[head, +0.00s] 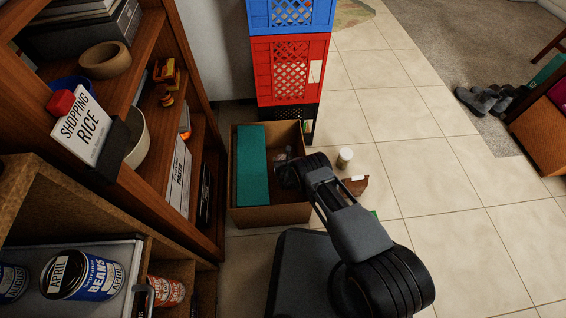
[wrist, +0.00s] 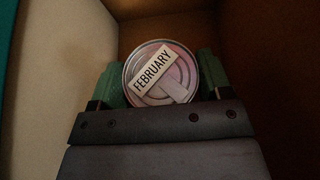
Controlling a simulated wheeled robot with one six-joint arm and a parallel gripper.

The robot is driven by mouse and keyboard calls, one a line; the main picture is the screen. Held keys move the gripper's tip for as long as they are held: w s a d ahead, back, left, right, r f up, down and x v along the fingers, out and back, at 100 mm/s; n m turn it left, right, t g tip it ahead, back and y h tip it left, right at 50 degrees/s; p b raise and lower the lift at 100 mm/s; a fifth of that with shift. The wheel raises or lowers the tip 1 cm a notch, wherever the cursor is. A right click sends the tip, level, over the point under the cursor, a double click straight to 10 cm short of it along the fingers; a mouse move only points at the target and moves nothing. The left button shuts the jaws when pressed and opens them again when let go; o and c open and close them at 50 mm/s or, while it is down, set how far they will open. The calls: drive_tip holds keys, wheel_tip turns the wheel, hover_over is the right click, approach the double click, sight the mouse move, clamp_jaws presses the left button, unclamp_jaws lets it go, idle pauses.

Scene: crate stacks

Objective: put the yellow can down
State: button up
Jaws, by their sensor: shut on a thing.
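My gripper (wrist: 162,85) is shut on a can (wrist: 160,72), with a green finger on either side of it. The can's round metal end faces the wrist camera and bears a white label reading FEBRUARY. Its side is hidden, so I cannot tell whether it is yellow. In the head view my gripper (head: 287,172) is inside the open cardboard box (head: 270,216), on its right side. I cannot tell whether the can touches the box floor.
A teal box (head: 252,165) fills the cardboard box's left side. Stacked blue (head: 290,12) and red (head: 290,70) crates stand behind. A wooden shelf (head: 165,190) borders the left.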

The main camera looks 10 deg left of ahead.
drive_tip(key=shift+r, duration=0.1)
drive_tip(key=o, duration=1.2)
drive_tip(key=shift+f, duration=0.2)
drive_tip(key=shift+r, duration=0.1)
drive_tip(key=shift+r, duration=0.25)
drive_tip(key=shift+s+d+r+p, duration=0.1)
drive_tip(key=shift+s+r+p, duration=0.15)
drive_tip(key=shift+p, duration=0.4)
drive_tip(key=shift+f+p+v, duration=0.1)
drive_tip(key=shift+p+v, duration=1.55)
drive_tip(key=shift+f+p+v, duration=0.15)
drive_tip(key=shift+p+v, duration=1.45)
drive_tip(key=shift+v, duration=0.1)
